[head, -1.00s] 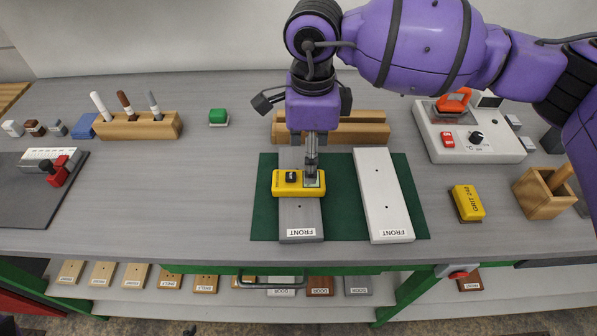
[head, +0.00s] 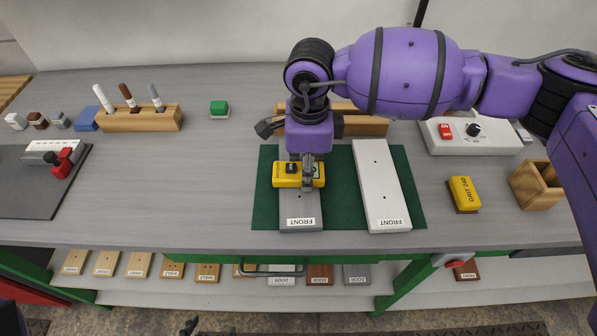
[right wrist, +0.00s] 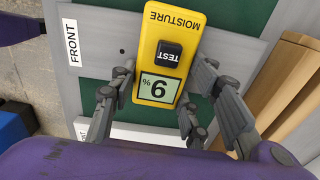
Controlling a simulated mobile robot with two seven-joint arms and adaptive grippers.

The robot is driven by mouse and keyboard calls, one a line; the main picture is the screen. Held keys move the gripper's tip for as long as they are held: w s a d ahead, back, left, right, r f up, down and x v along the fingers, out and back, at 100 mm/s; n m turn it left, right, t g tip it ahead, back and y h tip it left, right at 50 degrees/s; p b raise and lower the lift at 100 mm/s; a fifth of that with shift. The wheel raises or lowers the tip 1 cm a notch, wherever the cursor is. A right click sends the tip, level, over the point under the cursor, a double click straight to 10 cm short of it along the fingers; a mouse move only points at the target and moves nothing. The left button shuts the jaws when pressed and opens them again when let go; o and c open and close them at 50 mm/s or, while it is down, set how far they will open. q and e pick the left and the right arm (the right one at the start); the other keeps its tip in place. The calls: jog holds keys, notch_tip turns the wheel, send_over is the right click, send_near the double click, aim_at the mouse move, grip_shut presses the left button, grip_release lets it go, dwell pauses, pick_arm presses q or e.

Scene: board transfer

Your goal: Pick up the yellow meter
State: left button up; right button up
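The yellow meter (head: 285,175) lies across the grey board (head: 300,212) marked FRONT. In the right wrist view the yellow meter (right wrist: 190,22) shows MOISTURE, a black TEST button and a display. My right gripper (head: 308,180) is down at the meter's display end, pointing downward. In the right wrist view my right gripper (right wrist: 164,88) has its fingers on both sides of the meter, with small gaps visible, so it looks open around it. A small dark tip at the bottom edge of the head view may be my left gripper (head: 190,326); its fingers are unclear.
A white FRONT board (head: 382,185) lies right of the grey one on a green mat (head: 265,205). A wooden block (head: 362,125) is behind. A yellow grit block (head: 464,193), wooden box (head: 535,185) and control box (head: 500,142) stand right. The left middle table is clear.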

jog(key=c, duration=0.6)
jog(key=shift+r, duration=0.1)
jog(key=shift+w+r, duration=0.1)
jog(key=shift+r, duration=0.45)
jog(key=s+r, duration=0.7)
jog(key=s, duration=0.2)
jog(key=s+r, duration=0.4)
jog(key=s, duration=0.1)
jog(key=shift+s+a+r, duration=0.1)
jog(key=shift+a+r, duration=0.15)
jog(key=shift+r, duration=0.1)
